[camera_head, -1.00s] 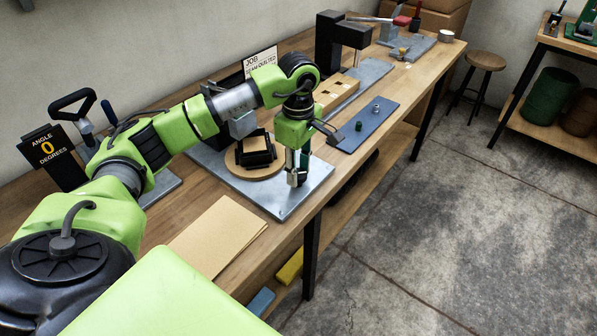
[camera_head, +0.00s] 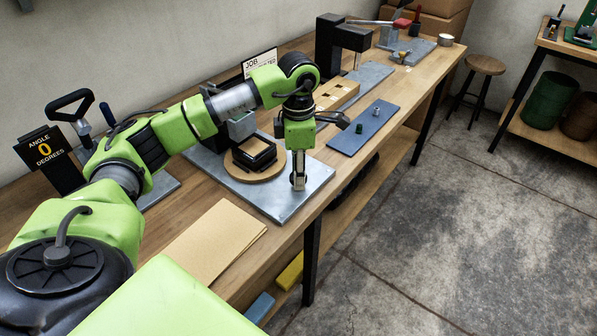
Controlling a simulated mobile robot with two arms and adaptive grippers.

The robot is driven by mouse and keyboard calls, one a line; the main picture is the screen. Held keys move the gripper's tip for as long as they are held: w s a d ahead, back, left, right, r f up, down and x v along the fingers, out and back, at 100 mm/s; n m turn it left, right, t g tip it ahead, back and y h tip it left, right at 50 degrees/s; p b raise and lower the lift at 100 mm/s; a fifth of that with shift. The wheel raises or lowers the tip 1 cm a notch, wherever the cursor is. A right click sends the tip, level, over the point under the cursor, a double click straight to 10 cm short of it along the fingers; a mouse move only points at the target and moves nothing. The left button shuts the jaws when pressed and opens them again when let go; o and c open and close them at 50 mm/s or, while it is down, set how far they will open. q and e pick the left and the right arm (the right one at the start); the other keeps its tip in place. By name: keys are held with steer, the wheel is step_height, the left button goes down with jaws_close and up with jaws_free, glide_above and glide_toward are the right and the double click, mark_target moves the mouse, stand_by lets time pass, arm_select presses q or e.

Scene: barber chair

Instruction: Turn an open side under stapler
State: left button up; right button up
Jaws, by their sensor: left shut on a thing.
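A black, square-cornered piece (camera_head: 255,152) with a pale layer at its edge lies on a round wooden turntable (camera_head: 272,171). The turntable sits on a grey metal plate (camera_head: 318,178) on the bench. Behind it stands a grey and black machine (camera_head: 240,125), likely the stapler, partly hidden by my left arm. My left gripper (camera_head: 298,182) points down at the plate's right side, beside the turntable and apart from the black piece. Its fingers are shut on a small upright post, whose shape is mostly hidden. My right gripper is out of view.
A brown sheet (camera_head: 212,240) lies on the bench in front. A blue plate (camera_head: 364,128) with small parts and a wooden block (camera_head: 336,95) lie to the right. An angle sign (camera_head: 45,150) reads 0 degrees at left.

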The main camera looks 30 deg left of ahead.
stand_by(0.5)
arm_select(q)
steer(key=o, duration=1.1)
step_height(320, 180, up, 12)
steer(key=shift+r, duration=0.1)
